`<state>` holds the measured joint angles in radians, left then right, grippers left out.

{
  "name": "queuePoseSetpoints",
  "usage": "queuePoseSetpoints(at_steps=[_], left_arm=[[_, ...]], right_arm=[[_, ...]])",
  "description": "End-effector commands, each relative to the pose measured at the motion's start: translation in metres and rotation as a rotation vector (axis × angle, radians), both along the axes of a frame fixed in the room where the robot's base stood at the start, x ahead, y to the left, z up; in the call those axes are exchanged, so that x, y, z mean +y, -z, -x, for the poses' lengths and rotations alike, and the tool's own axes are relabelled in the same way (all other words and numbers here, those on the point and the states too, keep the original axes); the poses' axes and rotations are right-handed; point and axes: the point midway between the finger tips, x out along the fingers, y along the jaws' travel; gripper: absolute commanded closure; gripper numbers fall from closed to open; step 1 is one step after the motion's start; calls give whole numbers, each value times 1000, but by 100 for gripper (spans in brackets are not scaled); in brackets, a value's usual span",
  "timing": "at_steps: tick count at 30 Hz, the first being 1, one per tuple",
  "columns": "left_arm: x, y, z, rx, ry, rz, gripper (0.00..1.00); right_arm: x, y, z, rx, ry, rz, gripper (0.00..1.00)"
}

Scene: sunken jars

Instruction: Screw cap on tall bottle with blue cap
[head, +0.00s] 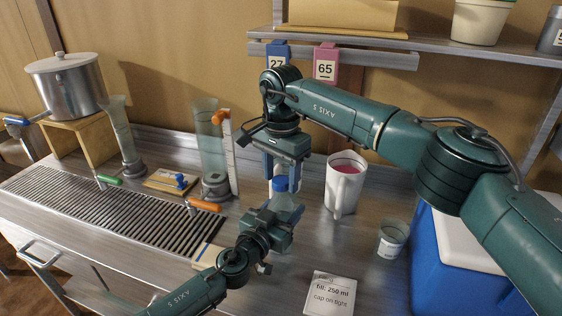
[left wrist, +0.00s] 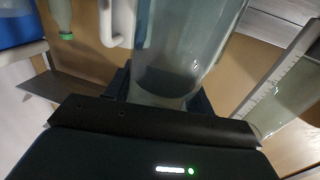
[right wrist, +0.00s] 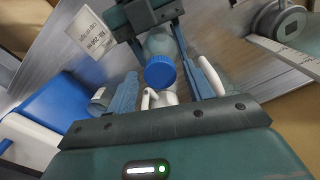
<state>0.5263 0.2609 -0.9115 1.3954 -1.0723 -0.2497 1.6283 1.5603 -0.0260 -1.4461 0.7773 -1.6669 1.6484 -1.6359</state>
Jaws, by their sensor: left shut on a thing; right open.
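The tall clear bottle (head: 290,203) stands roughly upright in my left gripper (head: 277,215), which is shut around its body. The bottle also fills the middle of the left wrist view (left wrist: 185,50). A blue cap (head: 280,183) sits at the bottle's top; whether it is tight cannot be told. The cap also shows in the right wrist view (right wrist: 160,72). My right gripper (head: 283,170) points down from above, over the cap. In the right wrist view its blue fingers are open, one on each side of the cap, with gaps visible.
A white pitcher with pink contents (head: 344,185) stands close on the right, with a small tin (head: 391,238) and a blue cooler (head: 428,250) beyond. A glass cylinder (head: 208,140) with an orange-topped gauge stands left. A printed card (head: 329,293) lies in front.

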Motion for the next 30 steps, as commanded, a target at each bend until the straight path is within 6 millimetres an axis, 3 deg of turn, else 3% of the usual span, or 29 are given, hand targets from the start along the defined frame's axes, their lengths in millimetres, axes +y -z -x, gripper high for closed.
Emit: queuePoseSetpoints(at_steps=[9, 26, 30], left_arm=[[0, 1, 0, 0, -1, -1, 100], [0, 1, 0, 0, -1, -2, 100], [0, 1, 0, 0, -1, -2, 100]], right_arm=[[0, 2, 0, 0, 0, 0, 48], [0, 2, 0, -1, 0, -1, 94], [0, 2, 0, -1, 45, 0, 94]])
